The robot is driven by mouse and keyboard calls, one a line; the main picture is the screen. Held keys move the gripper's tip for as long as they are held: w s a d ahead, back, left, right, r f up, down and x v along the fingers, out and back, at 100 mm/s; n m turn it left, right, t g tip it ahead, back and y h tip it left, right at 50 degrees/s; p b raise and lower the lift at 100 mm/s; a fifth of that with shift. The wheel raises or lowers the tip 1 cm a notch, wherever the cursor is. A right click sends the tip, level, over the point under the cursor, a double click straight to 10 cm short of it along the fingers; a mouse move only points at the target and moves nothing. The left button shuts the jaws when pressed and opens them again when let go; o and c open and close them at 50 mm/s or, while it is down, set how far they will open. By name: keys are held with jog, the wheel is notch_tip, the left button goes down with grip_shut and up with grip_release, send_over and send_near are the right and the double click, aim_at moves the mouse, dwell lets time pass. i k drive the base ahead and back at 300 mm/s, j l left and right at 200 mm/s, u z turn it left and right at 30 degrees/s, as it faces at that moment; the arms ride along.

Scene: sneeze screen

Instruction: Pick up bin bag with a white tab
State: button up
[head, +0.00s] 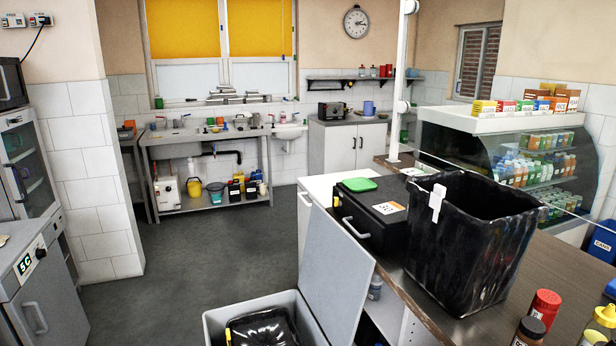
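A black bin bag (450,262) stands upright and open at the top on the brown counter (425,297) at the right. A white tab (436,202) is on its upper left side, near the rim. Another black bag (262,329) sits low in a grey bin (216,322) at the bottom edge, with a small yellow mark at its left; the frame cuts it off. My gripper is not in view.
A black box (370,222) with a green lid on top stands left of the bag. A white post (399,80) and a thin slanting edge (570,212) run near the bag. The grey floor (215,255) is open.

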aim_at(468, 261)
jog(key=i+j+z, duration=0.15)
jog(key=z, duration=0.25)
jog(key=i+j+z, duration=0.15)
jog(key=z, duration=0.25)
jog(key=i+j+z, duration=0.1)
jog(key=j+z, duration=0.15)
jog(key=z, duration=0.15)
jog(key=j+z, duration=0.2)
jog(key=z, duration=0.2)
jog(key=i+j, duration=0.05)
